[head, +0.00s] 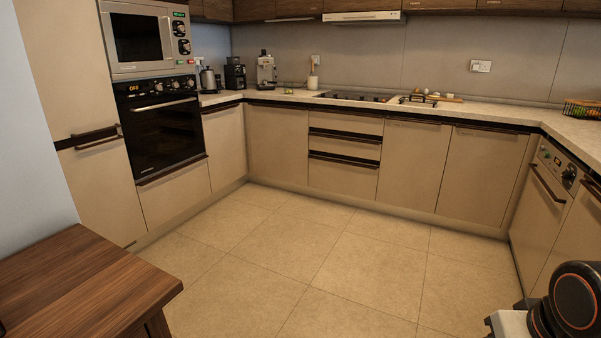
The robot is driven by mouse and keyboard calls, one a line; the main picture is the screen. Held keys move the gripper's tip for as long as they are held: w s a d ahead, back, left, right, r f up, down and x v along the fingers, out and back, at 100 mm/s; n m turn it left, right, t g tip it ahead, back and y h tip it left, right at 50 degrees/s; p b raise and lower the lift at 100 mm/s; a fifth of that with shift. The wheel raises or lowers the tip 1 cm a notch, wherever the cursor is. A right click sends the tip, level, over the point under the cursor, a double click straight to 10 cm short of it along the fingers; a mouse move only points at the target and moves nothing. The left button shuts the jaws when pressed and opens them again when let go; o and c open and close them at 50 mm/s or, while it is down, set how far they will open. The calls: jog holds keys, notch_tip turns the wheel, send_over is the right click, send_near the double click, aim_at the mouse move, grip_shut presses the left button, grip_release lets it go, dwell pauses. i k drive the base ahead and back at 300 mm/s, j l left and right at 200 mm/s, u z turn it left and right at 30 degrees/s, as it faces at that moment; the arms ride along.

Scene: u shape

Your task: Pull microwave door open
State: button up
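The microwave (143,39) is built into the tall cabinet at the upper left of the head view, above the black oven. It has a silver front, a dark window and a column of knobs with a green display on its right side. Its door looks shut. Part of my arm shows at the bottom right corner, far across the floor from the microwave. My gripper is not in the picture.
The oven (162,135) sits under the microwave. A wooden table (85,285) stands at the bottom left. The tiled floor (300,255) is clear in the middle. Counters and cabinets (410,160) run along the back and right.

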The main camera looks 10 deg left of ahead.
aim_at(136, 39)
jog(key=i+l+u, duration=0.1)
jog(key=i+u, duration=0.15)
jog(key=i, duration=1.6)
jog(key=i+u, duration=0.35)
jog(key=i, duration=0.25)
jog(key=i+u, duration=0.4)
jog(key=i, duration=0.15)
jog(key=i+l+u, duration=0.35)
jog(key=i, duration=0.2)
